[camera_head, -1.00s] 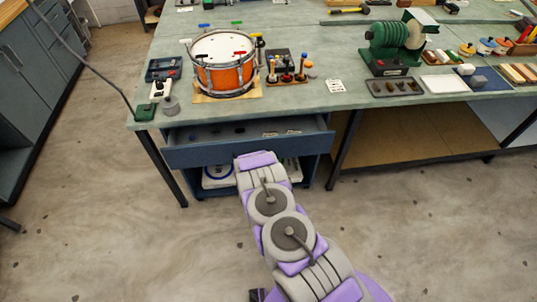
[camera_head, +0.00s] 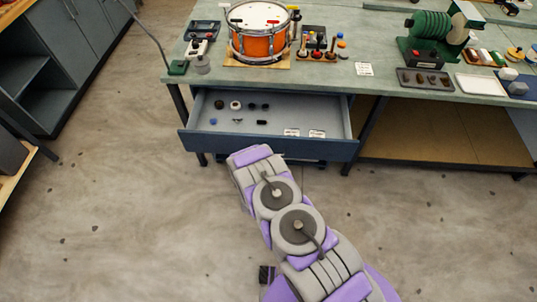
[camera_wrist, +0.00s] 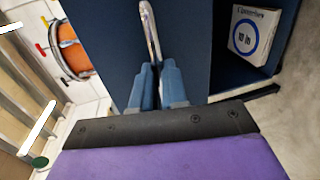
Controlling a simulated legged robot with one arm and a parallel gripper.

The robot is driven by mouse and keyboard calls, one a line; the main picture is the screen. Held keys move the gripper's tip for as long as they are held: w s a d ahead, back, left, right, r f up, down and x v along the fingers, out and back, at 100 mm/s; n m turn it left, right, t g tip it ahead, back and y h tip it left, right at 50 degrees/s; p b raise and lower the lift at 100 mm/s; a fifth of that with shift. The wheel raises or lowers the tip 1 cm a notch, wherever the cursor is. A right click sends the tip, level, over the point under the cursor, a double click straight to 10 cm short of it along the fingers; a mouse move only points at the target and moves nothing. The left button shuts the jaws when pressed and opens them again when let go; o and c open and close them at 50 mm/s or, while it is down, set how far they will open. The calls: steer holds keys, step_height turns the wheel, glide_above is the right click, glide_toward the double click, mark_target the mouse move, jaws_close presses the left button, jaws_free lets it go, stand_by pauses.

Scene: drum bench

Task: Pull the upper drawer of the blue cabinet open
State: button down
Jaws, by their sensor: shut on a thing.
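The upper drawer (camera_head: 330,149) of the blue cabinet is pulled well out from under the bench in the head view. Its inside shows, with several small dark and pale parts and white labels on its floor. In the wrist view its dark blue front (camera_wrist: 108,35) fills the middle, with a metal bar handle (camera_wrist: 151,28) on it. My gripper (camera_wrist: 159,68) is shut on this handle with its blue fingers. In the head view the gripper and handle are hidden behind my arm. The cabinet body below is mostly hidden by the drawer.
An orange drum (camera_head: 258,45) on a wooden board stands on the green bench (camera_head: 385,65) above the drawer. A green machine (camera_head: 440,38) is further right. A boxed item (camera_wrist: 254,32) sits in the cabinet's lower opening. The concrete floor in front is clear.

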steer(key=shift+s+f, duration=0.1)
steer(key=shift+f, duration=0.1)
steer(key=c, duration=1.4)
jaws_free()
steer(key=shift+o, duration=1.1)
steer(key=shift+r, duration=0.1)
steer(key=p+v, duration=0.2)
steer(key=v, duration=1.5)
steer(key=shift+a, duration=0.1)
